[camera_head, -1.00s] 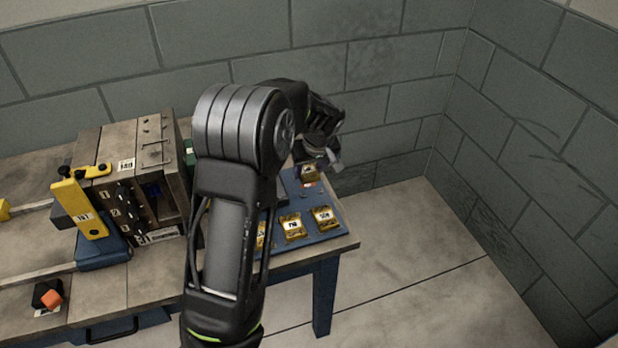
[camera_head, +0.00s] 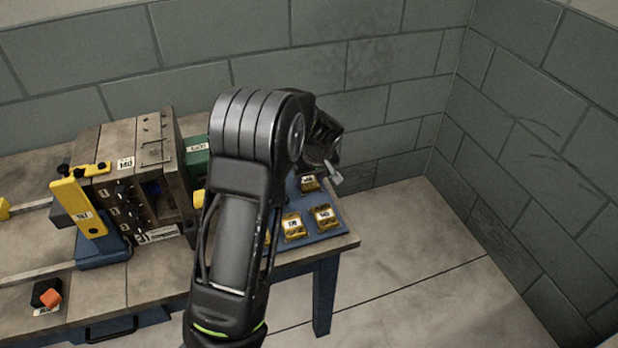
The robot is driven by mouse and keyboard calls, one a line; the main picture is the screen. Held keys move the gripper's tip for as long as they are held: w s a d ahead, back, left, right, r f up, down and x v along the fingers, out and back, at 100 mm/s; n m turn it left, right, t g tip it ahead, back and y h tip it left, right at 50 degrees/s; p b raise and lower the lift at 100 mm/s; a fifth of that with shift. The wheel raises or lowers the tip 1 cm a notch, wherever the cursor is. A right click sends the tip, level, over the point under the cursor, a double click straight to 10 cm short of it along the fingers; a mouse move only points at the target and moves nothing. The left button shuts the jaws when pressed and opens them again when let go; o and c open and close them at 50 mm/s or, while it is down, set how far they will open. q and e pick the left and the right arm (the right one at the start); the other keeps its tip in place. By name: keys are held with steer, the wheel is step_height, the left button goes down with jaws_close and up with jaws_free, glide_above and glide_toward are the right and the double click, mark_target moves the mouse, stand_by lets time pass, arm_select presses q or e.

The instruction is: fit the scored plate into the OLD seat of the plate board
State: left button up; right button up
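The blue plate board (camera_head: 335,231) lies at the right end of the bench, partly hidden by my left arm. Two yellow-framed plates with pale labels sit near its front, one at the middle (camera_head: 292,226) and one at the right (camera_head: 325,217). Another yellow-framed plate (camera_head: 309,184) is farther back on the board. The label writing and any score marks are too small to read, so I cannot tell which is the scored plate or the OLD seat. My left gripper (camera_head: 332,171) is just above and right of the rear plate; its finger gap is unclear. My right gripper is out of view.
A wooden cabinet (camera_head: 130,165) with dark knobs and a yellow-handled blue fixture (camera_head: 92,209) stand to the left. A green box (camera_head: 197,158) is behind my arm. A black block with an orange part (camera_head: 48,296) lies front left. Walls close in behind and right.

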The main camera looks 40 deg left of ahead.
arm_select(q)
steer(key=o, duration=0.4)
steer(key=shift+r, duration=0.1)
steer(key=shift+r+p, duration=0.2)
steer(key=shift+p, duration=0.1)
steer(key=v, duration=1.2)
steer(key=shift+f, duration=0.1)
